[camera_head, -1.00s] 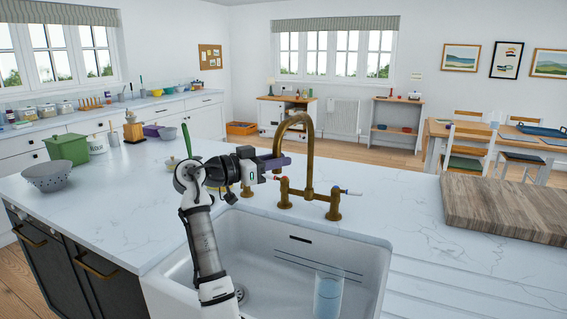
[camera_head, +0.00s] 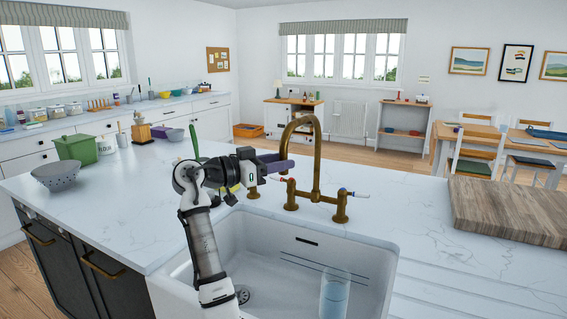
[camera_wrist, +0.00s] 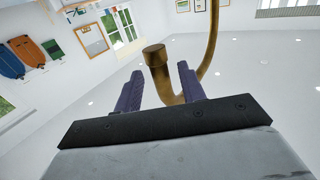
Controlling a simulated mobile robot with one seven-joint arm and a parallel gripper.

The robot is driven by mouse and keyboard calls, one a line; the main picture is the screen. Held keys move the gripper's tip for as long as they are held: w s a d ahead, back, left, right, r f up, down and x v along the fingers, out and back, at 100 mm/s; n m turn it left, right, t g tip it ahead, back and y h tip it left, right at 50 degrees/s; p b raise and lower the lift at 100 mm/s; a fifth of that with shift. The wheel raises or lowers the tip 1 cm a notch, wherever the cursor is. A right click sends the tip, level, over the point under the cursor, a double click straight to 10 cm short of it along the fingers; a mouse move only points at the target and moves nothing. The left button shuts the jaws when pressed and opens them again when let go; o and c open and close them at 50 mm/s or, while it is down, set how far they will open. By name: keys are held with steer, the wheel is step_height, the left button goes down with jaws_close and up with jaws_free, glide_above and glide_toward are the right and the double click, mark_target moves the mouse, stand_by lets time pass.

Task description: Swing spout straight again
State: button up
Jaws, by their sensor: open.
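The brass tap's spout (camera_head: 317,150) rises behind the sink and arches over to the left. Its downturned end is close to my gripper (camera_head: 284,163), which reaches in from the left at that height. In the wrist view, the spout's blunt end (camera_wrist: 156,66) shows between the two purple fingers of my gripper (camera_wrist: 158,76). The fingers are apart, with visible gaps either side of the spout. Whether either finger touches it is not clear.
The white sink (camera_head: 380,262) lies below, with a clear tumbler (camera_head: 335,293) inside. Tap handles with red and blue tips (camera_head: 362,195) flank the spout's base. A wooden board (camera_head: 510,210) lies right, a colander (camera_head: 56,176) left. The counter between is mostly clear.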

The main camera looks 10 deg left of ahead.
steer(key=b+v, duration=0.3)
steer(key=v, duration=0.9)
steer(key=shift+a, duration=0.1)
